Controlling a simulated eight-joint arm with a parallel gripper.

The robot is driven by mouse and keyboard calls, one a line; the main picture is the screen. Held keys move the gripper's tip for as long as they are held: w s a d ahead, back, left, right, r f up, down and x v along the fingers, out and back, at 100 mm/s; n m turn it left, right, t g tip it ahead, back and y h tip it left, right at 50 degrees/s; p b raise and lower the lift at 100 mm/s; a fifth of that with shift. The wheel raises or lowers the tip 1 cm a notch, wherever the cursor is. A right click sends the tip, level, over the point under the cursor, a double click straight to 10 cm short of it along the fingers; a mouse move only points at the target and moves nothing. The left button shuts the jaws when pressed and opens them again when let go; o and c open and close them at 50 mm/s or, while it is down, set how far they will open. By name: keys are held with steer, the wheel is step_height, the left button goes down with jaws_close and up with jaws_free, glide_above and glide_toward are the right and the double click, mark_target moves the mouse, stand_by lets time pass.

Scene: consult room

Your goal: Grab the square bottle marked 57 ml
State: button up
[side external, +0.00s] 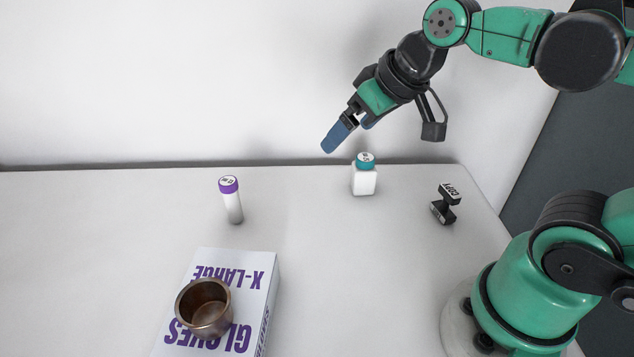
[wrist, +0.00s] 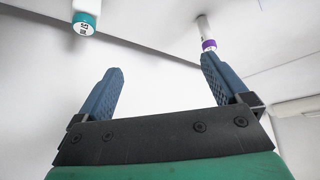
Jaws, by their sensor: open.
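The square white bottle (side external: 364,181) with a teal cap stands upright near the back edge of the table. A label shows on its cap but is too small to read surely. In the wrist view the teal-capped bottle (wrist: 84,22) is at the upper left, beyond the fingers. My gripper (side external: 346,133) is above and a little left of the bottle in the side view, apart from it. Its blue fingers are open and empty; the wrist view also shows my gripper (wrist: 165,80) with a wide gap between the fingertips.
A white tube (side external: 233,207) with a purple cap stands left of the bottle. A black stamp (side external: 446,204) is to the right. A glove box (side external: 255,283) carries a brown cup (side external: 204,308) at the front. The wall rises just behind the table (side external: 330,260).

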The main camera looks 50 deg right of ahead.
steer(key=w+d+g+y, duration=0.1)
steer(key=d, duration=0.1)
steer(key=n+t+y, duration=0.3)
steer(key=n+y, duration=0.5)
steer(key=n, duration=0.1)
glide_above(365, 165)
steer(key=s+d, duration=0.2)
steer(key=d, duration=0.3)
steer(key=shift+y, duration=0.4)
steer(key=f, duration=1.2)
steer(key=shift+s+d+f, duration=0.15)
steer(key=shift+s+f, duration=0.1)
steer(key=shift+f, duration=0.15)
steer(key=shift+w+f, duration=0.1)
steer(key=shift+f, duration=0.15)
steer(key=shift+x, duration=2.75)
steer(key=shift+r, duration=0.1)
steer(key=c, duration=1.4)
steer(key=shift+r, duration=0.1)
